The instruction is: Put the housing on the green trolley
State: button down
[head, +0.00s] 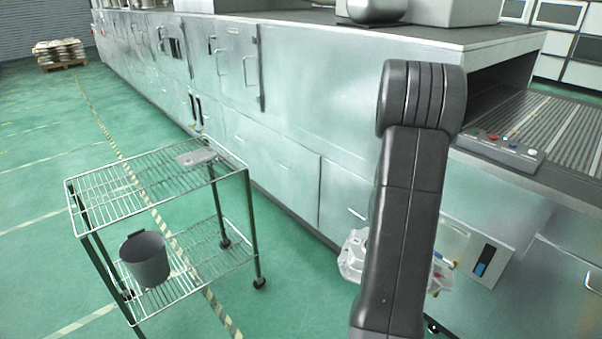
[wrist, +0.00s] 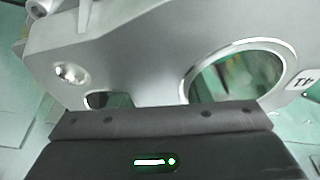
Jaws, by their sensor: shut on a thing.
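The housing (head: 353,256) is a light silver casting, mostly hidden behind my arm in the head view. In the wrist view the housing (wrist: 140,50) fills the upper part, with a large round bore, a smaller hole and a white label. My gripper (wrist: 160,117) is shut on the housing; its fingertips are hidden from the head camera. The green trolley (head: 130,185), a wire-shelf cart with dark green posts, stands at the left in the head view, apart from the housing.
A flat grey part (head: 197,156) lies at the back right of the trolley's top shelf; the rest is bare. A grey bucket (head: 145,259) stands on the lower shelf. A long metal cabinet line (head: 270,140) runs behind. A button panel (head: 500,152) is at right.

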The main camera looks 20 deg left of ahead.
aim_at(130, 186)
jog(key=j+u, duration=0.1)
jog(key=u, duration=0.7)
jog(key=j+u, duration=0.35)
jog(key=i+j+u, duration=0.3)
jog(key=j+u, duration=0.35)
jog(key=i+j+u, duration=0.15)
jog(key=u, duration=0.2)
jog(key=i+j+u, duration=0.2)
jog(key=j+u, duration=0.15)
jog(key=i+j+u, duration=0.2)
jog(key=u, duration=0.15)
jog(key=i+j+u, duration=0.35)
jog(key=i, duration=0.15)
jog(key=i+u, duration=0.35)
jog(key=i+z, duration=0.45)
jog(key=i+j+z, duration=0.3)
jog(key=i+z, duration=0.2)
jog(key=i, duration=0.15)
jog(key=i+z, duration=0.45)
jog(key=z, duration=0.25)
jog(key=i+j+z, duration=0.15)
jog(key=z, duration=0.2)
jog(key=i+j+z, duration=0.15)
jog(key=i+z, duration=0.2)
jog(key=i+j+z, duration=0.2)
jog(key=z, duration=0.15)
jog(key=i+j+z, duration=0.35)
jog(key=i+z, duration=0.35)
jog(key=k+j, duration=0.05)
